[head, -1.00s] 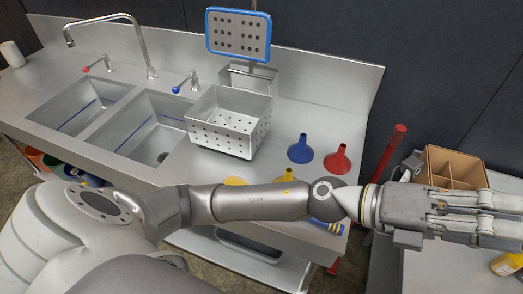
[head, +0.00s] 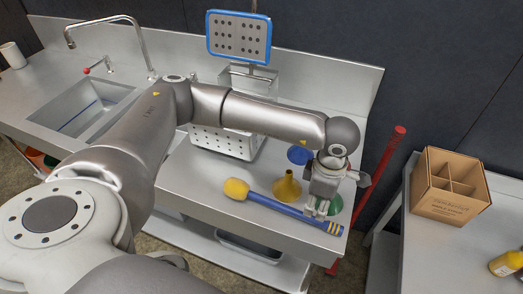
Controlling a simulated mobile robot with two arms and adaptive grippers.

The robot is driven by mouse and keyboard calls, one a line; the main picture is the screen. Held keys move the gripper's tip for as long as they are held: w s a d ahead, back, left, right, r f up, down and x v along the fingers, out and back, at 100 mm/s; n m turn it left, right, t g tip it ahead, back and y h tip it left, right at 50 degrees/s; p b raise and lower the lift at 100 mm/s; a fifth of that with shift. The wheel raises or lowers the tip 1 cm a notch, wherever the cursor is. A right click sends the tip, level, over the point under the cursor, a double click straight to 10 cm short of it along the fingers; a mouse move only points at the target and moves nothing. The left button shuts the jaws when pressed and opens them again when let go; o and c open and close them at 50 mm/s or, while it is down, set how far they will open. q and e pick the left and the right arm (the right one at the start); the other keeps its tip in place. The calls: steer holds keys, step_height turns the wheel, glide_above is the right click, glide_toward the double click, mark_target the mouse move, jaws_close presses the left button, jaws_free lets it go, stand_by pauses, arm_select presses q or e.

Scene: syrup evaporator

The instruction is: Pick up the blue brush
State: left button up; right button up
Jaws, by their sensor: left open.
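The blue brush (head: 275,204) lies on the steel counter near its front edge. Its yellow head points left and its blue handle runs right to a yellow-striped end. My left gripper (head: 317,212) points down over the right part of the handle, with its fingers open. The fingers overlap the handle in the picture; I cannot tell whether they touch it. My right gripper is out of view.
A yellow funnel (head: 287,186) stands close to the handle, left of the gripper. A green funnel (head: 336,204) is partly hidden behind the gripper, and a blue funnel (head: 298,155) stands farther back. A perforated steel basket (head: 225,142) is behind my arm.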

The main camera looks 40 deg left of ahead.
mark_target(313, 218)
arm_select(q)
step_height(313, 218, down, 3)
steer(key=shift+p, duration=0.35)
step_height(313, 218, down, 4)
steer(key=p, duration=0.2)
steer(key=shift+a+f+p, duration=0.1)
steer(key=shift+f+p, duration=0.15)
steer(key=shift+p, duration=0.15)
steer(key=shift+f, duration=0.4)
steer(key=shift+c, duration=0.4)
jaws_close()
